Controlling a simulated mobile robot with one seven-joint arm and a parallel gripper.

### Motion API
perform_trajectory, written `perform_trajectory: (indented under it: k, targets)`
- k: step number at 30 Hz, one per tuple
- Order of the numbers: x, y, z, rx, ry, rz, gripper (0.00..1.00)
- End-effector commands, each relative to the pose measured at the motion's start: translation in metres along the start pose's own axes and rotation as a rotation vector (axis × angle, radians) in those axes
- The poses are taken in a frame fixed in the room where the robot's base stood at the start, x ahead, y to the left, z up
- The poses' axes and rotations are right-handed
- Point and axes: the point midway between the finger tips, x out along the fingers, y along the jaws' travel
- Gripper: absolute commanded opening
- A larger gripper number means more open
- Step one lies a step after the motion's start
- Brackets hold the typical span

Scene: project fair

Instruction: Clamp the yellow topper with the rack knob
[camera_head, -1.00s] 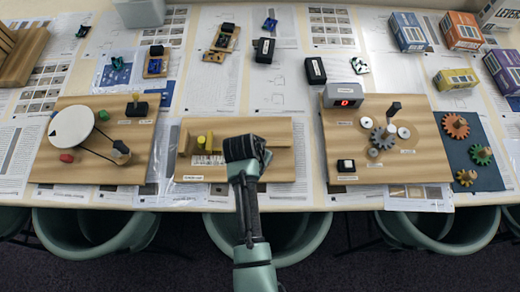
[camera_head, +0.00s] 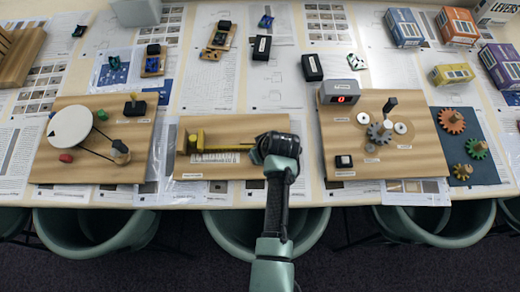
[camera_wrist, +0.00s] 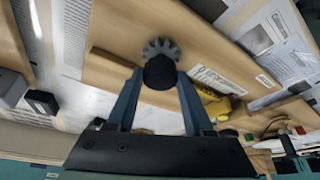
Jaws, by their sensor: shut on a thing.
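A yellow block-like piece (camera_head: 196,140), which looks like the topper, stands at the left end of the middle wooden board (camera_head: 225,128). It also shows right of my fingers in the wrist view (camera_wrist: 212,102). My gripper hides the knob and the strip's right end in the head view. I cannot tell whether the topper is pressed on both sides.
A board with a white disc (camera_head: 72,126) lies to the left. Black boxes (camera_head: 312,67) stand behind. The middle board's front part is clear.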

Motion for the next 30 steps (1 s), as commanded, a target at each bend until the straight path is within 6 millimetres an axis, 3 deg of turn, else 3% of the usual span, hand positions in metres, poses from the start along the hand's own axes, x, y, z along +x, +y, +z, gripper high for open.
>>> perform_trajectory:
  k: [12, 28, 29, 30]
  targets:
    - [0.0001, 0.0019, -0.0004, -0.169, 0.0, -0.068, 0.0]
    - [-0.0003, 0.0019, -0.0001, -0.191, -0.002, -0.077, 0.0]
    - [-0.0003, 0.0019, -0.0001, -0.191, -0.002, -0.077, 0.53]
    - [-0.0002, 0.0018, -0.0001, -0.191, -0.002, -0.077, 0.61]
